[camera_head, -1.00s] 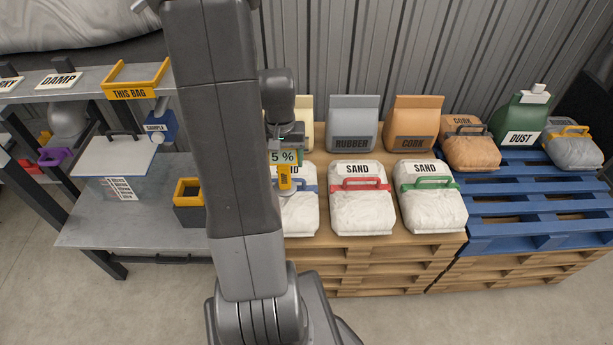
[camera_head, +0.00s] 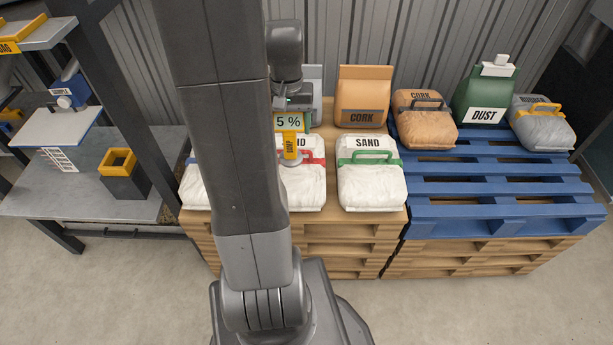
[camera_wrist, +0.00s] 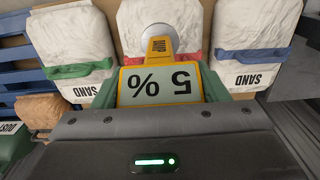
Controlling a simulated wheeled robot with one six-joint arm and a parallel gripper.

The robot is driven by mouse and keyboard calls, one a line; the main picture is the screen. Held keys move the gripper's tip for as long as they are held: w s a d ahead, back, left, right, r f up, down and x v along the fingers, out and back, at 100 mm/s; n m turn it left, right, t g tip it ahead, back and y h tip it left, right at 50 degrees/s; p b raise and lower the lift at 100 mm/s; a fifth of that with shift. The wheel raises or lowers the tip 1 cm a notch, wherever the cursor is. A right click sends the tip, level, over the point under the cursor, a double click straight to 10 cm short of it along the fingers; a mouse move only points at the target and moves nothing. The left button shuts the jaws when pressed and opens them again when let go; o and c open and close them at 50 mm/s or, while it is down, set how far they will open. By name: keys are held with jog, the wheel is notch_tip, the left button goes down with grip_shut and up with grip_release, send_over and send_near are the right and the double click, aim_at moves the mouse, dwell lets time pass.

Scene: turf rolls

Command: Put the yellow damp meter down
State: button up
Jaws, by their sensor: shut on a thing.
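The yellow damp meter (camera_head: 290,146) shows a "5 %" screen and a round grey foot. My gripper (camera_head: 293,104) is shut on it and holds it upright in front of the middle sand bag (camera_head: 306,189), the one with the red handle. In the wrist view the meter (camera_wrist: 160,84) sits between the green fingers of my gripper (camera_wrist: 160,92), its screen upside down. Its pale round end (camera_wrist: 158,38) overlaps the sand bag; I cannot tell whether they touch. A dark box with a yellow rim (camera_head: 126,184) stands on the grey bench at left.
The grey bench (camera_head: 45,200) has bare room around the box, beside a dark upright post. A green-handled sand bag (camera_head: 372,188) stands to the right on the wooden pallet (camera_head: 350,235). Cork bags and a green dust container (camera_head: 485,95) stand near the blue pallet (camera_head: 500,215).

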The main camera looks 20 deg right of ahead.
aim_at(290, 152)
notch_tip(290, 152, down, 10)
jog(key=shift+r+b, duration=0.25)
jog(key=shift+b, duration=0.6)
jog(key=shift+f, duration=0.1)
jog(key=o, duration=1.3)
notch_tip(290, 152, up, 12)
jog(key=shift+r+p, duration=0.15)
jog(key=shift+p, duration=1.05)
